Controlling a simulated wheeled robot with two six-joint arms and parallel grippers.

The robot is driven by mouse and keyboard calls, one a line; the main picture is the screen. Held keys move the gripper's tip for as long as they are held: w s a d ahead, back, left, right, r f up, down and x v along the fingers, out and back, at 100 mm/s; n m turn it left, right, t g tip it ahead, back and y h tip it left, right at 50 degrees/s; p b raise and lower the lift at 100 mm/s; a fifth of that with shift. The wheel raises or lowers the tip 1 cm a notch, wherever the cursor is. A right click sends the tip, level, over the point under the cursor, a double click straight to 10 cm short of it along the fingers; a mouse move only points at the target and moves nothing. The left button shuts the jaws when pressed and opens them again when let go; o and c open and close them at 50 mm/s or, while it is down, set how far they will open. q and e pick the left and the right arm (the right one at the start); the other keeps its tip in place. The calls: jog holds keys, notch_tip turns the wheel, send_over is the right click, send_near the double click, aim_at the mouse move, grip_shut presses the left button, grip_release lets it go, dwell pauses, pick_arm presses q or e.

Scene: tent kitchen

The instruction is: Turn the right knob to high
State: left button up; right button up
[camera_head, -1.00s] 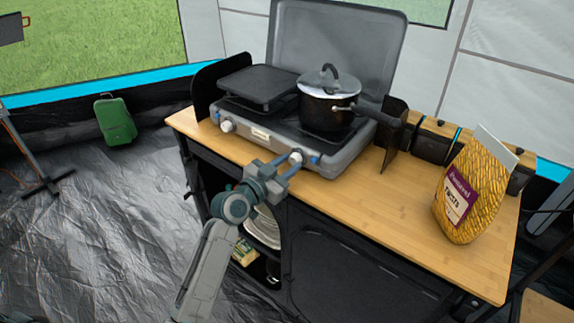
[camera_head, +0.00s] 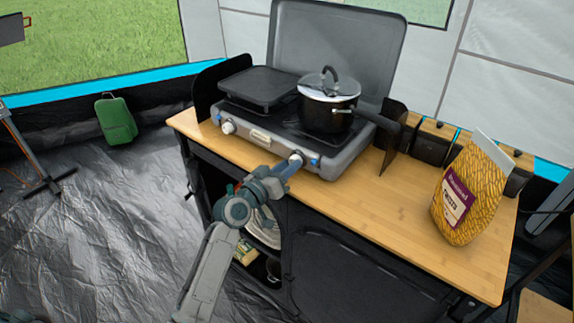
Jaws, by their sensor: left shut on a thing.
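The camping stove (camera_head: 262,134) stands on the wooden counter with its lid up. Its right knob (camera_head: 297,158) is a small white dial on the front panel. My left gripper (camera_head: 291,163) reaches up to it from the front and is shut on it; the fingers hide part of the knob. The knob's exact turn is too small to read. The left knob (camera_head: 228,127) is free, near the stove's left front corner. My right gripper is not in view.
A black pot (camera_head: 328,105) with a glass lid sits on the right burner, its handle pointing right. A flat griddle (camera_head: 258,87) covers the left burner. A yellow pasta bag (camera_head: 470,195) stands on the counter's right. The counter (camera_head: 390,215) before it is clear.

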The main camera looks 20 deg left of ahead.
pick_arm(q)
jog(key=n+p, duration=0.1)
jog(key=n, duration=0.2)
jog(key=shift+r+n, duration=0.1)
jog(key=shift+n, duration=0.2)
jog(key=shift+n+p, duration=0.65)
jog(key=shift+n, duration=1.05)
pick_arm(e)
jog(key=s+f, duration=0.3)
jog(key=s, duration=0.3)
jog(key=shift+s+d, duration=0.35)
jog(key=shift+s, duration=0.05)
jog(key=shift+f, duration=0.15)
pick_arm(q)
jog(key=o, duration=1)
jog(key=shift+c, duration=0.2)
jog(key=shift+f, duration=0.3)
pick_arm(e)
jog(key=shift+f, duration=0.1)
